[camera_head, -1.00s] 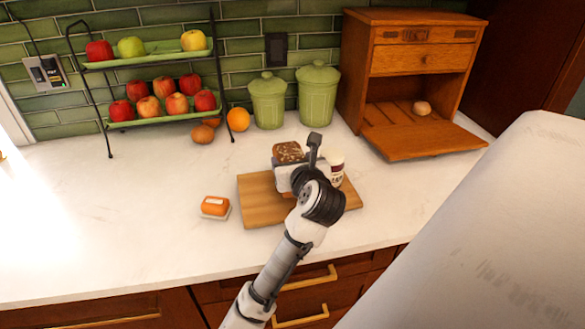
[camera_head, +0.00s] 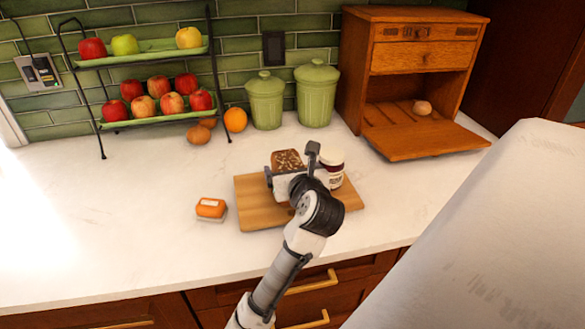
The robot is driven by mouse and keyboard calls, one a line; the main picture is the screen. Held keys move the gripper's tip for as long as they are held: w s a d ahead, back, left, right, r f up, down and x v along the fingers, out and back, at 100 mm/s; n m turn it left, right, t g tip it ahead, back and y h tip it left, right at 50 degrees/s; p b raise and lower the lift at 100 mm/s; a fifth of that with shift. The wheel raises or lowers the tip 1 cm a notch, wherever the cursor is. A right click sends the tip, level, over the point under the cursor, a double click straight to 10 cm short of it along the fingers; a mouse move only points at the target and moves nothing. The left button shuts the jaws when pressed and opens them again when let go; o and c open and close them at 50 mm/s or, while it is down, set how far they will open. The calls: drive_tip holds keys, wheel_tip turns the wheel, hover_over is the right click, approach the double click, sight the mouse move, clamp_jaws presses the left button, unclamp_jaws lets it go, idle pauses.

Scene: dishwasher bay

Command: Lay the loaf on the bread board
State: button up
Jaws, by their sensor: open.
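The loaf (camera_head: 288,160) is brown with a seeded top. It shows just beyond my gripper, over the wooden bread board (camera_head: 252,205); its lower part is hidden by the gripper, so its contact with the board cannot be seen. My gripper (camera_head: 280,182) is open, low over the board and right at the loaf. My arm covers the middle and front of the board.
An orange-and-white packet (camera_head: 211,209) lies left of the board. A two-tier fruit rack (camera_head: 150,122), green canisters (camera_head: 265,102) and an open wooden bread box (camera_head: 420,143) stand behind.

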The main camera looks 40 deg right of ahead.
drive_tip(key=b+v, duration=0.2)
drive_tip(key=v, duration=1)
drive_tip(key=shift+r, duration=0.15)
